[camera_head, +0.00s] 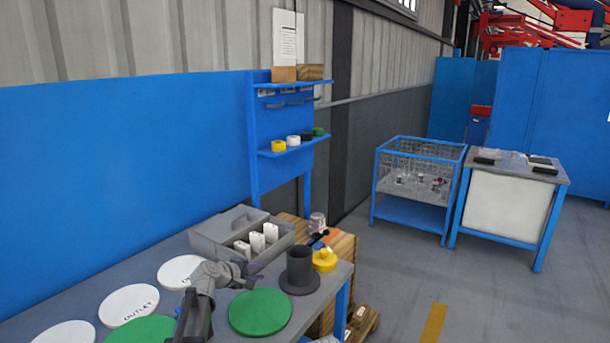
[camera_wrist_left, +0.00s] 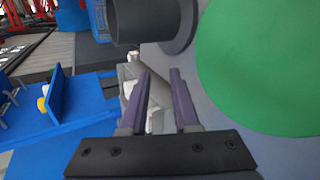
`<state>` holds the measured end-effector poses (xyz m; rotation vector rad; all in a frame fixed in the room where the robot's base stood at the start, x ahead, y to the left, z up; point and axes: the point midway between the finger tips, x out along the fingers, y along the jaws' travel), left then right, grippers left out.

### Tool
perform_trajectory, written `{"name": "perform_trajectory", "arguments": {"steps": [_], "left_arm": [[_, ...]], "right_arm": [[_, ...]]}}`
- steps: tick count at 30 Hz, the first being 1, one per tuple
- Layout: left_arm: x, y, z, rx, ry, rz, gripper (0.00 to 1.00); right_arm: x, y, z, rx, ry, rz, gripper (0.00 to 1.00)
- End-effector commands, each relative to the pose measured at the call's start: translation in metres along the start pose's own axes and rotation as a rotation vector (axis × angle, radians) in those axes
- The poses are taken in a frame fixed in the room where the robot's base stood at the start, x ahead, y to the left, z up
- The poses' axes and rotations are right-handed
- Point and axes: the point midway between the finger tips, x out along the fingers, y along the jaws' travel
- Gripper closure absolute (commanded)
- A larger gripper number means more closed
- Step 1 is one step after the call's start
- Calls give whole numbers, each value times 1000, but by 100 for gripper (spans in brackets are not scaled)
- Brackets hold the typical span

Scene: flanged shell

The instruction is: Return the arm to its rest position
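My left arm comes in low over the table in the head view, and its gripper (camera_head: 248,275) is above the tabletop, to the left of the dark grey flanged shell (camera_head: 300,268). In the left wrist view the two fingers of this gripper (camera_wrist_left: 160,75) stand apart with nothing held between them. The shell stands upright on its flange on the table; its tube also shows at the top of the left wrist view (camera_wrist_left: 145,20). My right gripper is not in view.
The table (camera_head: 70,295) holds green discs (camera_head: 260,312), white discs (camera_head: 129,305) and a grey box (camera_head: 215,232) with white items. A yellow part (camera_head: 325,260) is beside the shell. A blue rack (camera_head: 280,110) stands behind. Open floor (camera_head: 480,290) lies to the right.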

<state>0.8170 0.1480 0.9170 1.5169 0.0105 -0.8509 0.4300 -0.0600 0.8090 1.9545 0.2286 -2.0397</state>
Motion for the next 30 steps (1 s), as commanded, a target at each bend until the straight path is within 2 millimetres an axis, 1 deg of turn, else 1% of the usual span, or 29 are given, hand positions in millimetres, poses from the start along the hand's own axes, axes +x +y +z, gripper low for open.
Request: {"name": "perform_trajectory", "arguments": {"steps": [1, 2, 3, 4, 5, 6, 8, 9, 11, 12, 14, 15, 18, 21, 24, 30], "left_arm": [[-7, -11, 36, 87, -38, -61, 70], [-10, -20, 56, 147, -63, -105, 70], [-16, -33, 82, 234, -98, -167, 70], [-20, -44, 101, 301, -127, -214, 70], [-27, -55, 120, 369, -155, -264, 70], [-37, -71, 143, 461, -195, -329, 70], [-56, -95, 175, 601, -258, -431, 70], [-71, -111, 193, 693, -300, -500, 70], [-96, -134, 216, 826, -363, -603, 70], [-113, -148, 229, 909, -403, -669, 70], [-139, -166, 243, 1022, -459, -763, 70], [-155, -175, 249, 1087, -493, -820, 70], [-188, -192, 259, 1210, -559, -937, 70], [-210, -201, 262, 1284, -599, -1013, 70], [-219, -204, 263, 1317, -618, -1051, 70], [-220, -205, 262, 1323, -623, -1060, 70]], "right_arm": [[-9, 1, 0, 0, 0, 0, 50], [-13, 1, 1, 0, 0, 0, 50], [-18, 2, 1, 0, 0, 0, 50], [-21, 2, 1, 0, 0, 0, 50], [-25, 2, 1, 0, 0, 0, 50], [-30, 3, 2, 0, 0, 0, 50], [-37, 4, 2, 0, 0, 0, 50], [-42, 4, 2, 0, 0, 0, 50], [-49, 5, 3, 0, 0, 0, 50], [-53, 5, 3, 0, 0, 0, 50], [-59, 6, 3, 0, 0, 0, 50], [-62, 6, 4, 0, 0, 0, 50], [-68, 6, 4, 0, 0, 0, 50], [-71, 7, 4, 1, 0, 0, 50], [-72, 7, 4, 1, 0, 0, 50], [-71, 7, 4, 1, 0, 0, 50]]}}
